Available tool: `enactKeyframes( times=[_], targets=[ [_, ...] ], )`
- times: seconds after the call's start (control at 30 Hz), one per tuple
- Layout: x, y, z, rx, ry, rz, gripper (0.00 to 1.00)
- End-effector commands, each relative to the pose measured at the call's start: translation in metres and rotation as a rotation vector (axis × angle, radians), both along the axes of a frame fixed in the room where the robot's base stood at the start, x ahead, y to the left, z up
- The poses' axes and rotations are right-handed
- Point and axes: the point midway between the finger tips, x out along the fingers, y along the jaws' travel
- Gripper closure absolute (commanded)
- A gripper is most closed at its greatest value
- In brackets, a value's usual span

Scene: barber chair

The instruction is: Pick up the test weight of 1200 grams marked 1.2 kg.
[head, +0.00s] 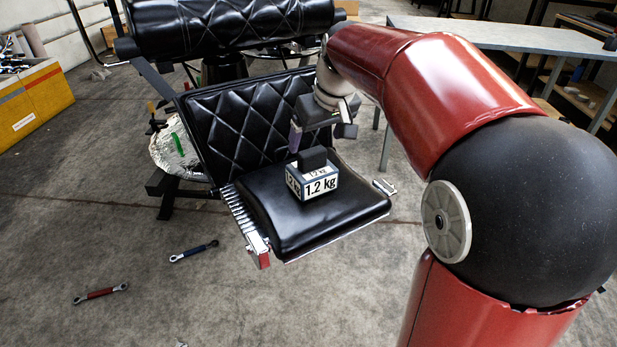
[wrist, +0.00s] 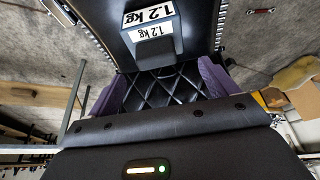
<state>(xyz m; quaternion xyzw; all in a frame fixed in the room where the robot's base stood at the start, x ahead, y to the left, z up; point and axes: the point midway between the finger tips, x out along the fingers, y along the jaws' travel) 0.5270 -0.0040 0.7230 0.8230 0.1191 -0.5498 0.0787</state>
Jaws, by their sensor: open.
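The test weight (head: 318,188) is a dark block with white labels reading 1.2 kg and a dark raised handle on top. It sits upright on the black seat cushion (head: 270,215) of the barber chair. My gripper (head: 312,134) is just above and behind it in the head view, apart from it. In the wrist view the weight (wrist: 150,22) is at the top centre, beyond the purple fingers of my gripper (wrist: 164,78). The fingers are spread wide with nothing between them. My gripper's second finger is hard to make out in the head view.
The quilted chair back (head: 250,118) rises behind the seat. A grey table (head: 500,36) stands at the back right, and a yellow box (head: 38,105) at far left.

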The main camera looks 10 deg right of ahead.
Motion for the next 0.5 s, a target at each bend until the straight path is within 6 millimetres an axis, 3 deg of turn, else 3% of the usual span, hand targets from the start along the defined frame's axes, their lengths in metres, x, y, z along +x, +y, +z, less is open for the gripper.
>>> enactKeyframes(
  times=[0.5],
  targets=[
    [0.03,0.001,-0.057,-0.002,0.005,0.011,0.15]
  ],
)
